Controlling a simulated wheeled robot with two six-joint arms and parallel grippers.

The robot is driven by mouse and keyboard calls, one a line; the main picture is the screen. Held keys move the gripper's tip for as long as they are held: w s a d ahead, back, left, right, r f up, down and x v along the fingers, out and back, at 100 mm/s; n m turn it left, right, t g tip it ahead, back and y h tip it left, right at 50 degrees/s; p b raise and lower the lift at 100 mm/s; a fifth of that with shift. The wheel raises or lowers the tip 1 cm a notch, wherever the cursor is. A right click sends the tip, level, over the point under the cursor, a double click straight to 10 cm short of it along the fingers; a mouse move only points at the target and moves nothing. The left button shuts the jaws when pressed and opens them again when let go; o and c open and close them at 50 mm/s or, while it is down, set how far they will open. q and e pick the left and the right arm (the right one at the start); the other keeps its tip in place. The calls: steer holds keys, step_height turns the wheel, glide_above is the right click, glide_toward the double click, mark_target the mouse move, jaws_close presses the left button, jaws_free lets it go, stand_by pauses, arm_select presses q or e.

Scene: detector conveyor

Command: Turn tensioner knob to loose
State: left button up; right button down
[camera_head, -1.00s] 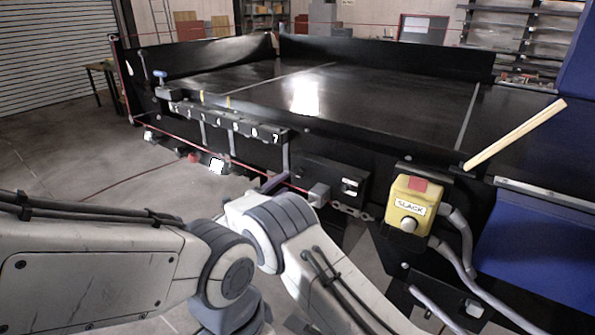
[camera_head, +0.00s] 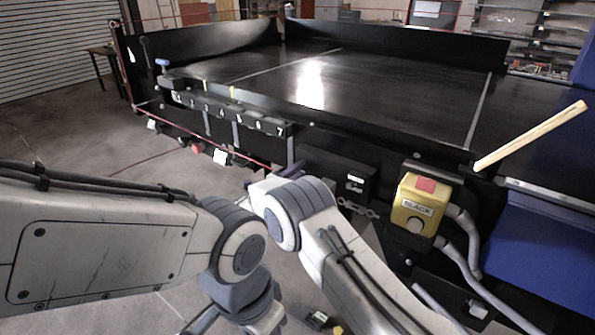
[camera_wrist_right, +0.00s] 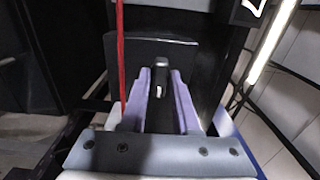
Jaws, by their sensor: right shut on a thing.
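A red cord (camera_wrist_right: 120,60) runs just left of the fingers. The yellow box (camera_head: 417,204) labelled SLACK is on the conveyor's side, to the right. My left arm crosses the lower left; its gripper is out of view.
The black conveyor (camera_head: 390,95) fills the back, with a numbered rail (camera_head: 228,114) along its near edge. A blue-topped handle (camera_head: 162,62) stands at its far left. A chain (camera_head: 357,207) hangs near the yellow box. A pale wooden bar (camera_head: 530,135) sticks up at right.

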steer(key=shift+f, duration=0.1)
steer(key=n, duration=0.6)
steer(key=n+b, duration=0.1)
steer(key=n, duration=0.5)
steer(key=n+b, duration=0.1)
steer(key=n, duration=0.5)
steer(key=shift+s+a+f, duration=0.1)
steer(key=shift+a, duration=0.15)
stand_by(0.5)
